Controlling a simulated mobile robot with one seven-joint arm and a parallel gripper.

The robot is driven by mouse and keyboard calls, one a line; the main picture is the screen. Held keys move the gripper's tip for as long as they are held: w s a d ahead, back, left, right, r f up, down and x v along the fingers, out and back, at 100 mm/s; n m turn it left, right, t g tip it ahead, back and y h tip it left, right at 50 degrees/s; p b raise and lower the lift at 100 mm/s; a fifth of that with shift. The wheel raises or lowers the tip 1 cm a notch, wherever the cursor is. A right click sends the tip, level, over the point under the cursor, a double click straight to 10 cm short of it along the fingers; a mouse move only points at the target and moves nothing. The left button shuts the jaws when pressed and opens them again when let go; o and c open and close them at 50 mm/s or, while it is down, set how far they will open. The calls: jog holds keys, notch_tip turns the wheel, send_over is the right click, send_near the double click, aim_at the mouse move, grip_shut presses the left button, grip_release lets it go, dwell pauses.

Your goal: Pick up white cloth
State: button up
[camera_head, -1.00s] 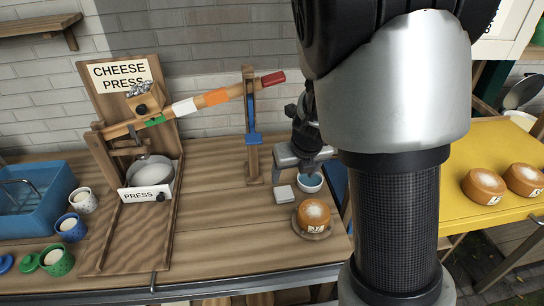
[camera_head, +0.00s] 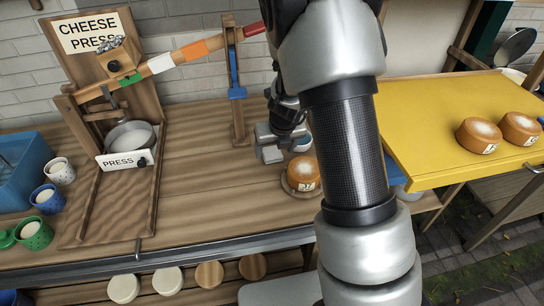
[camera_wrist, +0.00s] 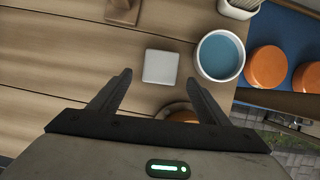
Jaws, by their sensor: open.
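The white cloth (camera_wrist: 160,66) is a small, flat, folded square on the wooden table in the wrist view. My gripper (camera_wrist: 159,80) is open above the table, with one finger on each side of the cloth's near edge in the picture. The fingers look empty, and I cannot tell their height above the cloth. In the head view my gripper (camera_head: 268,148) is over the table, left of the cheese wheel, and I cannot clearly make out the cloth there.
A bowl of blue liquid (camera_wrist: 220,56) stands close right of the cloth. A cheese wheel (camera_head: 303,173) sits on a round board just right of my gripper. The cheese press (camera_head: 130,135) stands left. A yellow table (camera_head: 420,120) is at right. Table between press and gripper is clear.

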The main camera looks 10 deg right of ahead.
aim_at(273, 155)
jog(key=x, duration=0.3)
jog(key=shift+w+f+b, duration=0.1)
jog(key=shift+w+b, duration=0.05)
jog(key=shift+b, duration=0.15)
jog(key=shift+c, duration=0.4)
jog(key=c, duration=1.1)
jog(key=shift+o, duration=0.2)
notch_tip(273, 155, up, 10)
jog(key=p, duration=0.4)
